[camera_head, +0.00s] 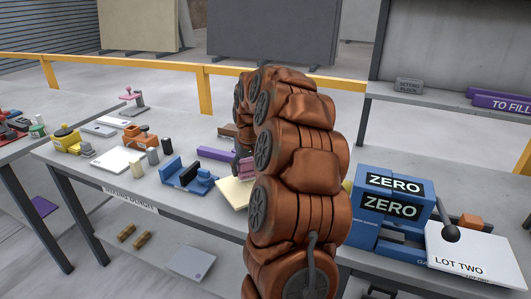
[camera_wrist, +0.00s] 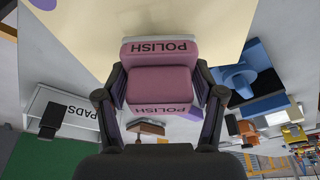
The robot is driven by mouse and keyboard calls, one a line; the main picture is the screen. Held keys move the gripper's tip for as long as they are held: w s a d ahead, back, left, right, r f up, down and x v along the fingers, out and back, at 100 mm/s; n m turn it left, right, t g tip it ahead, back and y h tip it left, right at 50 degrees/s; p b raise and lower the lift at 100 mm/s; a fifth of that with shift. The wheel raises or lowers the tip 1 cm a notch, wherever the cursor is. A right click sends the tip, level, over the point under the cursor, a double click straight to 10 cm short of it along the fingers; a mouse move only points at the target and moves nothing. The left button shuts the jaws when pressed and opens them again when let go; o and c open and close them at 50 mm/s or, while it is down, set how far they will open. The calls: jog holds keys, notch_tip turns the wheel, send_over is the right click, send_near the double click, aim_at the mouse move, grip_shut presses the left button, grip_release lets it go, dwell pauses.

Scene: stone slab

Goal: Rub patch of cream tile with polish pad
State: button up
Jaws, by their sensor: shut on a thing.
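The pink polish pad (camera_wrist: 158,87), labelled POLISH, is between the two fingers of my gripper (camera_wrist: 160,92), which is shut on it. In the head view, part of the pad (camera_head: 246,168) shows beside my arm, which hides most of the gripper. The cream tile (camera_head: 233,194) lies on the bench, partly behind my arm. In the wrist view, the tile (camera_wrist: 95,28) fills the top, just beyond the pad. A purple round mark (camera_wrist: 43,4) shows at the top left edge. I cannot tell whether the pad touches the tile.
A blue fixture (camera_head: 187,178) stands left of the tile, and a purple bar (camera_head: 216,154) lies behind. A blue ZERO block (camera_head: 390,210) and a white LOT TWO slab (camera_head: 477,252) are at right. The bench front (camera_head: 205,215) has some bare room.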

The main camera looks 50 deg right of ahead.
notch_tip(320, 180, up, 2)
jog(key=shift+w+a+r, duration=0.15)
jog(key=shift+r, duration=0.05)
jog(key=shift+r+p, duration=0.65)
jog(key=shift+r, duration=1.6)
